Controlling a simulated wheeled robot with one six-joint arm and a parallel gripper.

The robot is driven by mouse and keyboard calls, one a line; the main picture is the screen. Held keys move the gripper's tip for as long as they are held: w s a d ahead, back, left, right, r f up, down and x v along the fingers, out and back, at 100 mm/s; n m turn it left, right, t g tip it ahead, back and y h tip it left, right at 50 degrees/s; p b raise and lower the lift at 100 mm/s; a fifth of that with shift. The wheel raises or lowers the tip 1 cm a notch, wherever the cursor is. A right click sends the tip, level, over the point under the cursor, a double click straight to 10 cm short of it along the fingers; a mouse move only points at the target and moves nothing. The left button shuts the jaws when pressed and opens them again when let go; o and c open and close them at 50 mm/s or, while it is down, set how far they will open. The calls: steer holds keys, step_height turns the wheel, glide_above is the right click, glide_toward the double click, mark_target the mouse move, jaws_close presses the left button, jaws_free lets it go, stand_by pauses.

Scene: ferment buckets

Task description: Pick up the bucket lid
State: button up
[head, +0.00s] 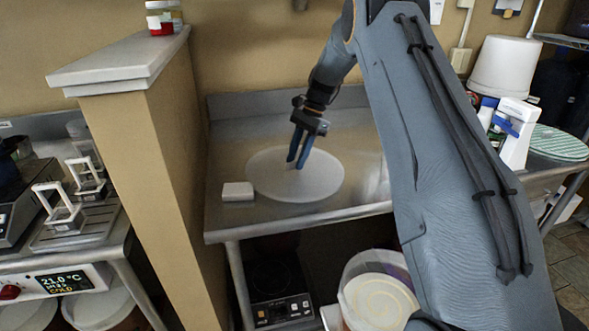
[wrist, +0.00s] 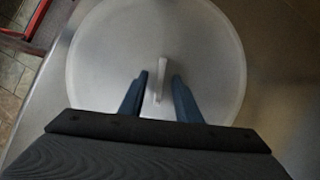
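The bucket lid (head: 318,180) is a round, pale translucent disc lying flat on the steel table. It also fills the upper middle of the wrist view (wrist: 105,60), where a thin upright handle (wrist: 161,80) stands near its centre. My gripper (head: 297,165) points down over the lid's middle with its blue fingers apart. In the wrist view the fingers (wrist: 156,95) lie on either side of the handle, with a gap on each side. I cannot tell how far the fingertips are above the lid's surface.
The steel table (head: 366,160) is bare right of the lid. A small white block (head: 237,191) sits beside the lid at left. A tan half wall (head: 165,140) rises left of the table.

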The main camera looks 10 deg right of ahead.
jaws_close()
